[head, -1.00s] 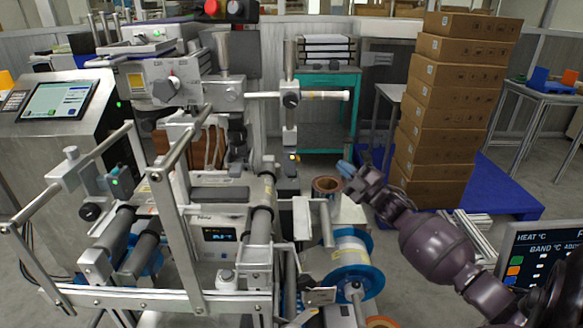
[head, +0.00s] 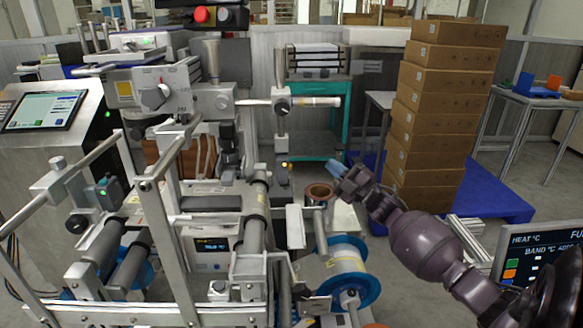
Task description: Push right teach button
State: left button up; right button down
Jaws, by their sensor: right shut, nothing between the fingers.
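A small dark sensor unit with a lit orange spot (head: 285,167) sits low on the upright post at the right of the machine. It may carry the right teach button, but the button itself is too small to make out. Another sensor unit with a green light (head: 104,193) sits on the machine's left side. My right gripper (head: 335,169) is shut and empty, with bluish fingertips pointing left toward the orange-lit unit. A visible gap separates them in the picture. My left gripper is not in view.
A brown-cored roll (head: 319,191) lies just below my right fingertips, and a blue-flanged reel (head: 345,268) is lower down. A horizontal bar (head: 310,101) juts out above. Stacked cartons (head: 440,120) stand on a blue pallet (head: 490,200) behind my right arm.

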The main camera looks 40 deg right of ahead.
aim_at(290, 167)
jog(key=w+a, duration=0.4)
jog(key=a, duration=0.1)
jog(key=shift+w+a, duration=0.2)
jog(key=shift+w, duration=0.1)
dwell(0.4)
jog(key=shift+w+a, duration=0.1)
dwell(1.6)
jog(key=shift+w+a, duration=0.15)
jog(key=shift+a, duration=0.05)
